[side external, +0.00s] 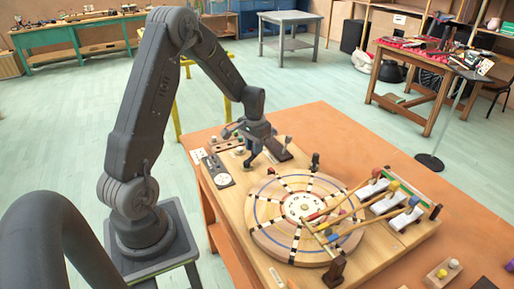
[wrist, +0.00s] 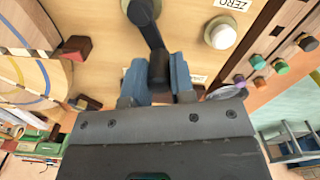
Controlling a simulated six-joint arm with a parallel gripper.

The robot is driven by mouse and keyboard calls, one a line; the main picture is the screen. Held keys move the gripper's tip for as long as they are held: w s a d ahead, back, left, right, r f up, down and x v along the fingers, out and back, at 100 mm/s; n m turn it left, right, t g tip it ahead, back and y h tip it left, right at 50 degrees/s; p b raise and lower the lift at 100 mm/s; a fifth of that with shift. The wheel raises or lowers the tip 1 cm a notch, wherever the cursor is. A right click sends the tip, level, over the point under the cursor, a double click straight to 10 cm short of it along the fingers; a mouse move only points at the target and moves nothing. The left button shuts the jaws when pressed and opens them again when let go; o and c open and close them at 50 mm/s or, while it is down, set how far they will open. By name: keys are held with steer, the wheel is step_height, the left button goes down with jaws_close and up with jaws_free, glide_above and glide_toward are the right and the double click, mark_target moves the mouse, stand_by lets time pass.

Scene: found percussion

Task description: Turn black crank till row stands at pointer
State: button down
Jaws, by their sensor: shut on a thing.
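The black crank (wrist: 150,32) shows in the wrist view as a dark arm running from a grey round hub to a handle. My gripper (wrist: 158,82) is shut on that handle, with one blue-grey finger on each side. In the side view my gripper (side external: 261,154) is low over the far left part of the board, behind the wheel. The round wooden wheel (side external: 268,222) has rows of black and white marks running out from a pale centre. Part of the wheel's edge (wrist: 62,72) is at the left in the wrist view. I cannot tell which part is the pointer.
A white knob (wrist: 220,33) by a ZERO label is close to the crank. Several mallets with coloured bars (side external: 385,195) lie across the wheel's right side. A dark post (side external: 335,271) stands at its near edge and another (side external: 315,162) at its far edge.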

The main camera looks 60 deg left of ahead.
steer(key=n, duration=0.2)
steer(key=s+a+n, duration=0.1)
steer(key=n, duration=0.2)
steer(key=shift+s+a+n, duration=0.25)
steer(key=shift+a+n, duration=0.15)
stand_by(0.4)
steer(key=c, duration=1)
jaws_free()
steer(key=shift+o, duration=0.2)
step_height(320, 180, up, 14)
steer(key=shift+d, duration=0.1)
